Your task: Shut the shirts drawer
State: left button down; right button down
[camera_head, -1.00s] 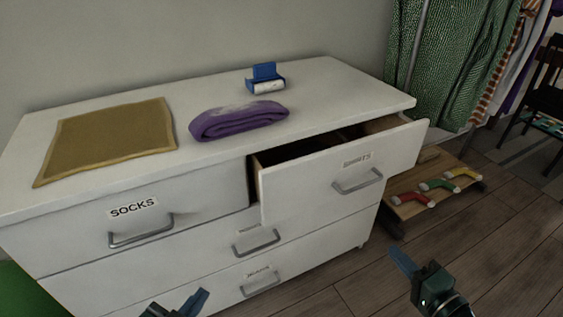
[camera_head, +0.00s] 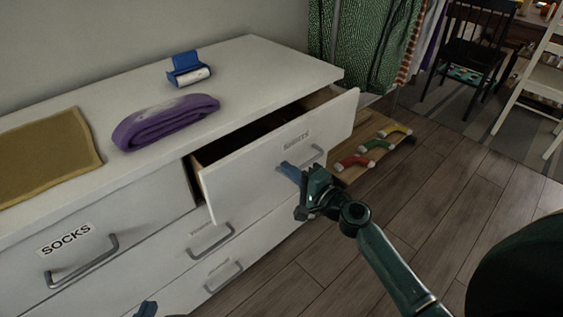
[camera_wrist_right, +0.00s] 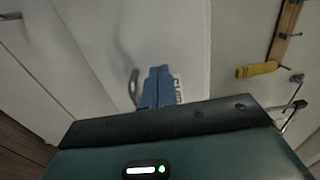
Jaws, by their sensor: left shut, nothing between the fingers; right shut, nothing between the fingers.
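The shirts drawer (camera_head: 235,187) is the top right drawer of the white dresser and stands open, with its dark inside showing behind the front. Its label (camera_head: 296,141) and grey handle (camera_head: 316,157) are on the front. My left gripper (camera_head: 147,308) is shut, partly cut off at the bottom edge.
On the dresser top (camera_head: 255,70) lie a purple folded cloth (camera_head: 165,122), a blue and white object (camera_head: 188,69) and a mustard cloth (camera_head: 45,155). The socks drawer (camera_head: 110,220) is closed. A low wooden rack with coloured socks (camera_head: 372,146) stands right of the dresser. Wooden floor lies open at right.

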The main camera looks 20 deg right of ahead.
aim_at(273, 158)
jog(key=shift+x, duration=1.5)
